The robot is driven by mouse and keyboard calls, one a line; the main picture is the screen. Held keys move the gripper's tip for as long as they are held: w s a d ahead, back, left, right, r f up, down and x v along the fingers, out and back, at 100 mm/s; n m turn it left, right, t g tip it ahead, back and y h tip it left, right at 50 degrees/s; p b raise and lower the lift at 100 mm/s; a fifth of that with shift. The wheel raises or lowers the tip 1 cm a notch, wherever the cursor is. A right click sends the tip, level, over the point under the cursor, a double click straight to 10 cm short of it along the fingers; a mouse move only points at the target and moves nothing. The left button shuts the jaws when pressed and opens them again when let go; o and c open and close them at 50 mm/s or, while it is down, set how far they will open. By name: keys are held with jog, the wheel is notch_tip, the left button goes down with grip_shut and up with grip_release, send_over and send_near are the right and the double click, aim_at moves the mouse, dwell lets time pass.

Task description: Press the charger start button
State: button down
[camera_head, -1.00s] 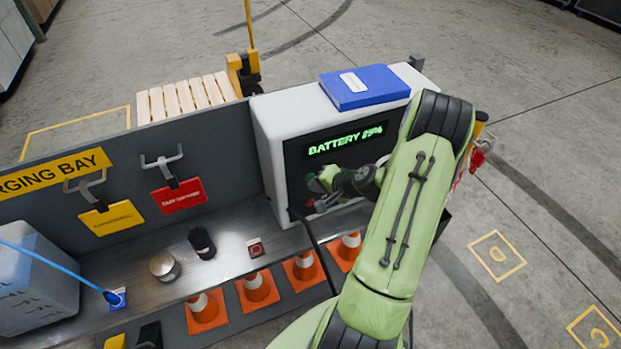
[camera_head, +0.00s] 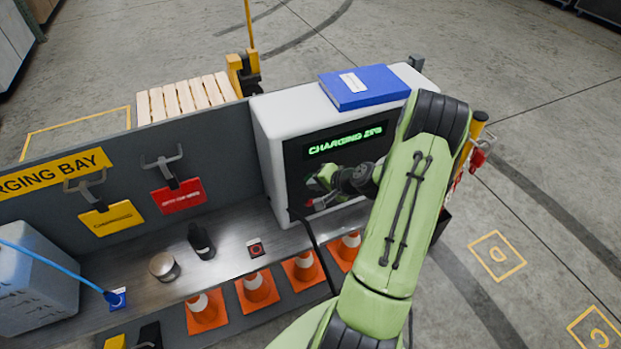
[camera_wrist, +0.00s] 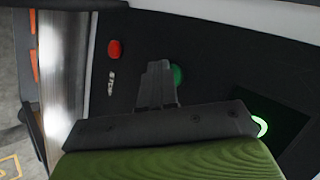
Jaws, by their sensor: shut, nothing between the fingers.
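The charger (camera_head: 269,139) is a white box with a dark front panel at the right end of the bench. Its display (camera_head: 345,142) glows green and reads "CHARGING", with a number too blurred to read surely. In the wrist view a green button (camera_wrist: 178,74) sits on the dark panel beside the fingertips, partly hidden behind them. A red button (camera_wrist: 114,49) is to its left. My gripper (camera_wrist: 160,70) is shut and empty, its tips at or very near the green button; contact cannot be told. In the head view my arm hides part of the panel.
A blue binder (camera_head: 362,87) lies on the charger. Orange cones (camera_head: 257,289) stand below. A black cable (camera_head: 318,250) hangs in front of the charger.

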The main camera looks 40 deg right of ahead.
jog(key=shift+s+a+b, duration=0.25)
jog(key=shift+s+b, duration=0.05)
jog(key=shift+s, duration=0.4)
jog(key=shift+s+a+b, duration=0.25)
jog(key=shift+s+b, duration=0.1)
jog(key=shift+s, duration=0.45)
jog(key=shift+s+a+b, duration=0.2)
jog(key=shift+s+b, duration=0.1)
jog(key=shift+s, duration=0.55)
jog(key=shift+s+a+b, duration=0.25)
jog(key=shift+s+b, duration=0.1)
jog(key=shift+s, duration=0.45)
